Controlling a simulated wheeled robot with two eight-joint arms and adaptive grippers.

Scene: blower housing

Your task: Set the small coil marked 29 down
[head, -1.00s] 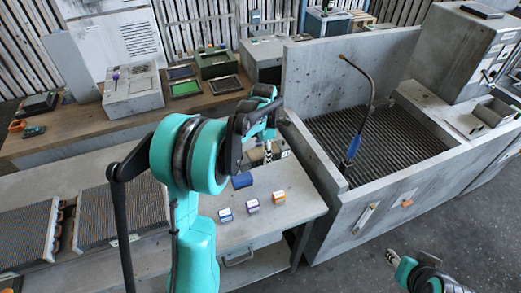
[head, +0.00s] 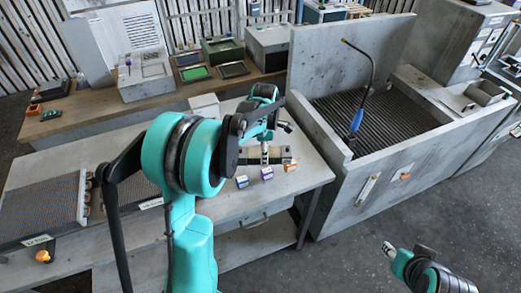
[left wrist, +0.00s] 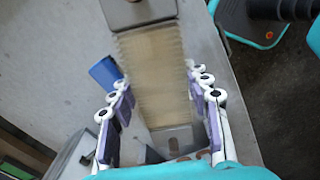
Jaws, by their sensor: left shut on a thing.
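The small coil (head: 280,153) is a beige finned block with grey metal end plates; its fins fill the middle of the left wrist view (left wrist: 155,75). No number is readable on it. My left gripper (head: 265,158) is shut on the coil, with purple-padded fingers (left wrist: 160,120) on both sides of it. The coil is over the right part of the grey bench (head: 225,210); I cannot tell whether it touches the top. My right gripper (head: 389,249) is away at the lower right, seemingly empty; its jaw opening is too small to judge.
Blue (head: 241,181), purple (head: 267,173) and orange (head: 290,165) small blocks sit near the bench's front edge. Large finned coils (head: 40,205) lie at left. A walled grated booth (head: 350,195) with a bent lamp stands right. A blue object (left wrist: 104,73) shows beside the coil.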

